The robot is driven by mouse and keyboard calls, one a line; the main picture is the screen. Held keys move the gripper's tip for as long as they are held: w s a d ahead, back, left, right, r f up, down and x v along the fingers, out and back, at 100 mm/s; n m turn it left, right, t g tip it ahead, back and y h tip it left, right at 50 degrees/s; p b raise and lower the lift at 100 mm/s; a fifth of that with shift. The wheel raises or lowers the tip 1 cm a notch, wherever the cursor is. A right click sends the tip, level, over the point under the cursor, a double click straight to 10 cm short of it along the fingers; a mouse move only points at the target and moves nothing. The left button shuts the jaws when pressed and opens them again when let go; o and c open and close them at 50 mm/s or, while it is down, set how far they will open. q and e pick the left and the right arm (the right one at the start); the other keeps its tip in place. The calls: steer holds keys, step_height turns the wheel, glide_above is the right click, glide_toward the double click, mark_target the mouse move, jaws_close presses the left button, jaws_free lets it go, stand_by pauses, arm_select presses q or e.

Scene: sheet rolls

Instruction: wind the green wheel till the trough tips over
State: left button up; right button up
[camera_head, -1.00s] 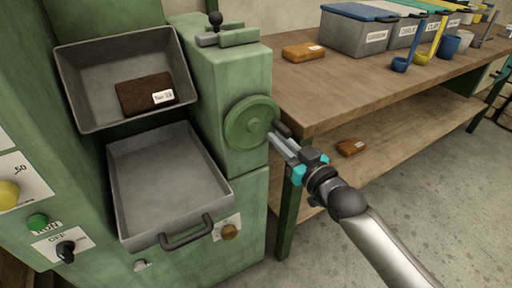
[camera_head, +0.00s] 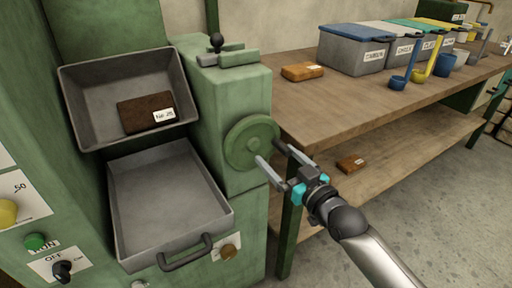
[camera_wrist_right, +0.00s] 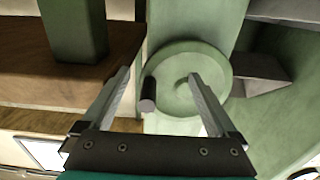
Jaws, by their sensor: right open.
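The green wheel (camera_head: 250,144) is on the side of the green machine; it also shows in the wrist view (camera_wrist_right: 185,75). Its dark crank handle (camera_wrist_right: 148,92) sticks out from the rim. My right gripper (camera_head: 268,151) is open in front of the wheel, with its fingers either side of the handle in the wrist view and not closed on it. The grey trough (camera_head: 85,95) is at the upper left of the machine, with a brown labelled block (camera_head: 145,112) in it. My left gripper is not in view.
A grey tray with a handle (camera_head: 165,200) is below the trough. A wooden bench (camera_head: 350,100) to the right holds lidded bins (camera_head: 355,55), ladles and a brown block (camera_head: 303,72). Another block (camera_head: 350,163) is on its lower shelf. Floor at the lower right is clear.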

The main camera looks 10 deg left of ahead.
steer(key=shift+d, duration=0.2)
steer(key=p+v, duration=0.4)
steer(key=v, duration=0.4)
steer(key=shift+s+d+p, duration=0.2)
steer(key=shift+s+p, duration=0.15)
stand_by(0.4)
